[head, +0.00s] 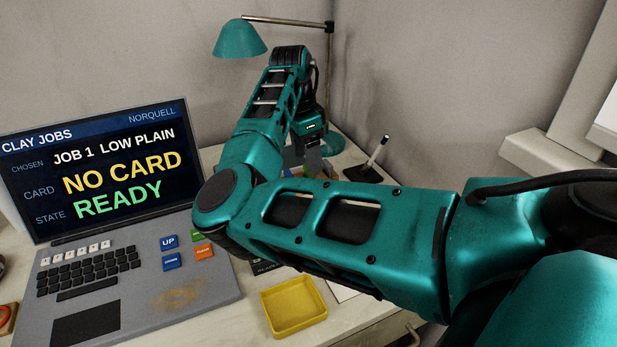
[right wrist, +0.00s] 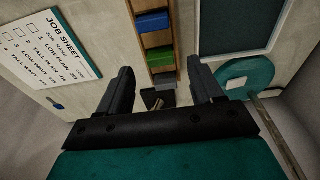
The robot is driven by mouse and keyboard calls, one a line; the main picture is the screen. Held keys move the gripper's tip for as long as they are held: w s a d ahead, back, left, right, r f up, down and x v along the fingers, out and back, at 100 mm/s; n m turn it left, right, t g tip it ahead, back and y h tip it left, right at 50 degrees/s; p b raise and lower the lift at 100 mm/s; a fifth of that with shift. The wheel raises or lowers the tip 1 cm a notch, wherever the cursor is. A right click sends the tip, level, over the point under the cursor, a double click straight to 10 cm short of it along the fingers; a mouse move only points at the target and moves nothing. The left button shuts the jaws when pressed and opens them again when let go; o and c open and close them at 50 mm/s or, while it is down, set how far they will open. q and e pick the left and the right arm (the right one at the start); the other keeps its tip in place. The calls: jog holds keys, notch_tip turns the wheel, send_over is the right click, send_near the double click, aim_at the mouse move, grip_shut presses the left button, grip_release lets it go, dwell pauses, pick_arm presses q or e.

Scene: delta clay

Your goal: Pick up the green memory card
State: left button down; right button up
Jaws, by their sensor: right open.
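The green memory card (right wrist: 160,59) stands in a narrow wooden rack (right wrist: 163,38) in the right wrist view, next to a blue card (right wrist: 152,22). My right gripper (right wrist: 160,68) is open, with one finger on each side of the rack in that view. The green card shows between the fingertips, and nothing is held. I cannot tell how far the fingers are from the card. In the head view my right gripper (head: 318,143) points down at the back of the desk, and my own arm hides most of the rack. My left gripper is not in view.
A laptop (head: 100,170) showing "NO CARD READY" stands at the left. A yellow tray (head: 294,305) lies at the front. A teal lamp (head: 240,39) and a pen in a dark holder (head: 364,174) are near the gripper. A job sheet (right wrist: 62,48) lies beside the rack.

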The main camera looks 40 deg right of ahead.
notch_tip(320, 180, down, 3)
jog(key=shift+d+f+b, duration=0.1)
jog(key=shift+d+b, duration=0.05)
jog(key=shift+b, duration=0.15)
jog(key=c, duration=1.1)
notch_tip(320, 180, up, 20)
jog(key=p, duration=0.5)
